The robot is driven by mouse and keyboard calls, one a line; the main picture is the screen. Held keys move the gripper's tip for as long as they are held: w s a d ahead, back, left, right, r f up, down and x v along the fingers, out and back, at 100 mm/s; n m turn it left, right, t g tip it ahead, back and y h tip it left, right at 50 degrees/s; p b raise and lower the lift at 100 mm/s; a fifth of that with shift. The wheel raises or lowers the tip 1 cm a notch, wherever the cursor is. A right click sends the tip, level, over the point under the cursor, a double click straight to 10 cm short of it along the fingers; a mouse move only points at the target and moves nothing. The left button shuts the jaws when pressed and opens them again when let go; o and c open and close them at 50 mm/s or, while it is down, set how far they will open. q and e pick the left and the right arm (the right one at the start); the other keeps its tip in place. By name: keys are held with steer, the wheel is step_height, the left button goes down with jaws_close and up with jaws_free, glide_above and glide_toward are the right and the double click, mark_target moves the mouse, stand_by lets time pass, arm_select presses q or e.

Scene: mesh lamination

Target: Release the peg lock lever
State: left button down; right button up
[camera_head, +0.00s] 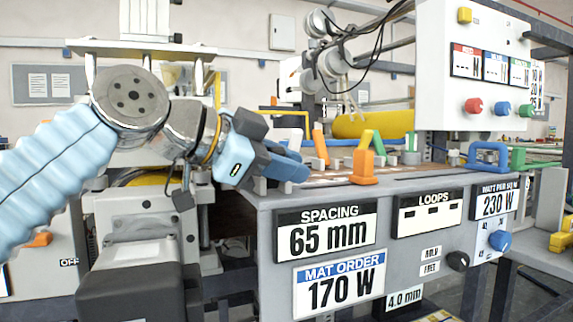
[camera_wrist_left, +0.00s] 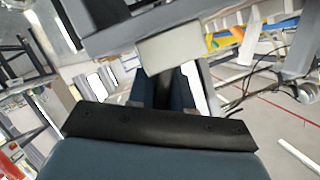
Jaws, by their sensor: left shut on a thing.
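My left gripper (camera_head: 292,168) is at the left end of the grey machine's top, its blue fingers pointing right. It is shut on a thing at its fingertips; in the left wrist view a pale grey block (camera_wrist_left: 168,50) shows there. I cannot tell whether that block is part of the peg lock lever. An upright orange handle (camera_head: 366,165) stands on the top to the right of the fingers, apart from them. A black knob (camera_head: 457,261) sits on the front panel beside labels that seem to read HOLD and FREE. My right gripper is not in view.
The grey machine (camera_head: 270,230) carries SPACING, MAT ORDER and LOOPS signs. A blue handle (camera_head: 487,155) and a yellow roll (camera_head: 372,125) are further right and back. A control box (camera_head: 440,90) with coloured knobs hangs at the upper right.

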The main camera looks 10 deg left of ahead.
arm_select(q)
steer(key=c, duration=1.1)
jaws_free()
steer(key=v, duration=1.3)
steer(key=shift+s+a+r, duration=0.1)
steer(key=shift+s+a, duration=0.2)
